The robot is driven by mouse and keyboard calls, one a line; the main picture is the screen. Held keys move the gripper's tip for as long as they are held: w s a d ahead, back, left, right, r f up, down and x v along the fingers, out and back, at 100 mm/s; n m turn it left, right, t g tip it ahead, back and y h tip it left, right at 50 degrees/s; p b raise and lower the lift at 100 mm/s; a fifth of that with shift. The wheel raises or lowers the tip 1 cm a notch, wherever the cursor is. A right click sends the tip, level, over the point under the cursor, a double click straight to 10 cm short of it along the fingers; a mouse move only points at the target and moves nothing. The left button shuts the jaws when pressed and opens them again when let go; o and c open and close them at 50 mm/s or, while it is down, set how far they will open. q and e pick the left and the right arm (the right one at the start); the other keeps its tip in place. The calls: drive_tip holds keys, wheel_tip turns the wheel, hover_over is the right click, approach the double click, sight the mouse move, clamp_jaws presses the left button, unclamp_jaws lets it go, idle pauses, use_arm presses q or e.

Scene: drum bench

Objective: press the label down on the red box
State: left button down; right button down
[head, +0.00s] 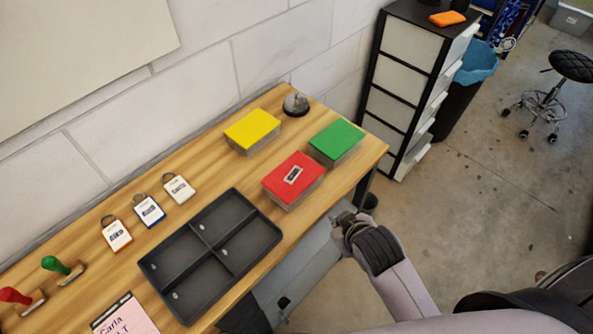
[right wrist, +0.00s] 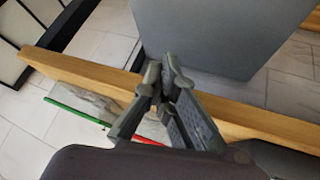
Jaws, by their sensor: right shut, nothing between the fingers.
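The red box (head: 279,188) stands on the wooden bench near its front edge, right of the middle. A small label (head: 293,175), white and dark, lies on its top; I cannot tell whether it is flat all over. My right gripper (head: 341,218) is shut and empty, in front of the bench edge, to the right of the red box and apart from it. In the right wrist view its fingertips (right wrist: 166,72) are together, with a thin red edge (right wrist: 148,140) partly hidden behind the fingers. My left gripper does not show.
A green box (head: 337,141) and a yellow box (head: 252,130) stand behind the red one. A dark divided tray (head: 262,247) lies to the left. Several tags, two stamps and a small round grey object (head: 295,104) are also on the bench (head: 205,160). A drawer cabinet (head: 410,85) stands beyond.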

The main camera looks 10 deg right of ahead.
drive_tip(key=w+a+r+n+t+y, duration=0.1)
drive_tip(key=w+a+r+n+t, duration=0.3)
drive_tip(key=r, duration=0.5)
drive_tip(key=w+a+r+n+t+y, duration=0.1)
drive_tip(key=w+a+r+t+y, duration=0.15)
drive_tip(key=w+r, duration=0.45)
drive_tip(key=w+a+r+n+t, duration=0.3)
drive_tip(key=w+r+t, duration=0.15)
drive_tip(key=r, duration=0.55)
drive_tip(key=s+a+r+n+g+y, duration=0.1)
drive_tip(key=s+a+r+n+y, duration=0.3)
drive_tip(key=a+r+n+y, duration=0.8)
drive_tip(key=s+a+n+g+y, duration=0.65)
drive_tip(key=a+n+g, duration=0.25)
drive_tip(key=n+g, duration=0.8)
drive_tip(key=n+h+b, duration=0.3)
drive_tip(key=n+h, duration=0.9)
drive_tip(key=h, duration=1)
hover_over(293, 174)
drive_tip(key=shift+g, duration=0.3)
drive_tip(key=shift+f, duration=12.55)
